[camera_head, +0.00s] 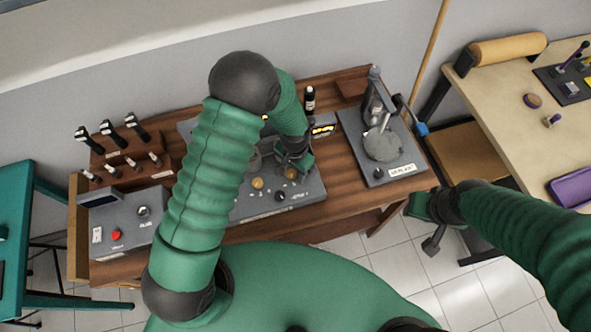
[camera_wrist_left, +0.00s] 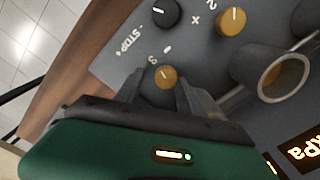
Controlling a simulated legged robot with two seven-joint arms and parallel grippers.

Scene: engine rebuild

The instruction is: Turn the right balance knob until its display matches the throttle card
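The control panel (camera_head: 310,190) stands on the wooden bench with brass knobs and a black knob (camera_head: 281,195). My left gripper (camera_head: 292,168) reaches down over its right brass knob (camera_head: 291,173). In the left wrist view, the gripper (camera_wrist_left: 164,88) is open, with one finger on each side of this small brass knob (camera_wrist_left: 165,77); contact is not visible. A second brass knob (camera_wrist_left: 231,21) and the black knob (camera_wrist_left: 165,12) show beyond. A lit display (camera_head: 322,130) is behind the panel; its digits are unreadable. I cannot identify the throttle card. My right gripper (camera_head: 433,228) is off the bench's right end; its opening is unclear.
A grey stand (camera_head: 382,147) fills the bench's right end. A grey box with a red button (camera_head: 116,235) and a rack of black-handled tools (camera_head: 120,145) are left. A purple tray (camera_head: 573,187) lies on the right table. My left arm hides part of the panel.

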